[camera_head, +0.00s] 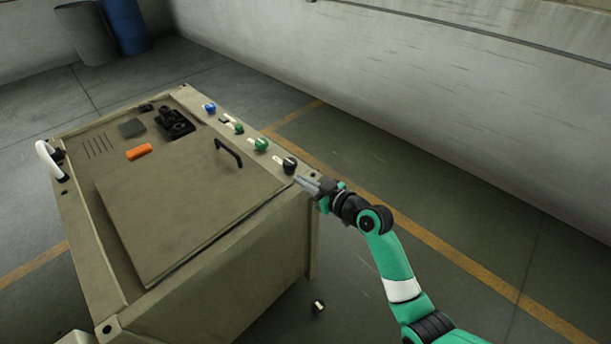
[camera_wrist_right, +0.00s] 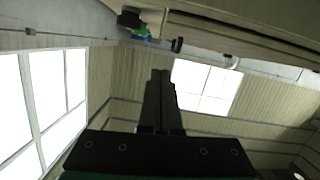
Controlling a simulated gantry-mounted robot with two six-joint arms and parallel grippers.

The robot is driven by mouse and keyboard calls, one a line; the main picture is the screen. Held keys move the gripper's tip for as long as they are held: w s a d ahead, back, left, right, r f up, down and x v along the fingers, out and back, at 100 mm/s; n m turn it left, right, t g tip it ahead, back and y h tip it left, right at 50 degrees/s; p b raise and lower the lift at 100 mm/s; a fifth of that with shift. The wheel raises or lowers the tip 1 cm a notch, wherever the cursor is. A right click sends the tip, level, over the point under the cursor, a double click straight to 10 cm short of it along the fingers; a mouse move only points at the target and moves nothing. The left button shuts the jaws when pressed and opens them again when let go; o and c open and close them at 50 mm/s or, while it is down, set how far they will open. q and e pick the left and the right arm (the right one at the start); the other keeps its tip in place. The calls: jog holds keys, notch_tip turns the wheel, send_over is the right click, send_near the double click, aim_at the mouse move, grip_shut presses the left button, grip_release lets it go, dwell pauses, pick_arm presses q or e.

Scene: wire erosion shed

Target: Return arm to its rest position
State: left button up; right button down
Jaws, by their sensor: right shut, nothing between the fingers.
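My right arm is green and black and comes in from the lower right of the head view. Its gripper (camera_head: 304,183) is at the right front corner of the beige machine (camera_head: 300,240), close to a black knob (camera_head: 290,165). Its fingers are together with nothing between them. In the right wrist view the closed dark fingers (camera_wrist_right: 160,78) point up the picture, towards a bright window and the wall. I cannot tell whether the fingertips touch the machine. My left gripper is not in view.
The machine's top has a lid with a black handle (camera_head: 229,152), green knobs (camera_head: 261,144), a blue knob (camera_head: 210,108) and an orange block (camera_head: 139,151). A small dark object (camera_head: 318,306) lies on the floor. Barrels (camera_head: 127,26) stand at the back left.

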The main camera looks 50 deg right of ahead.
jog(key=shift+s+r, duration=0.1)
jog(key=shift+s, duration=0.35)
jog(key=shift+a, duration=0.1)
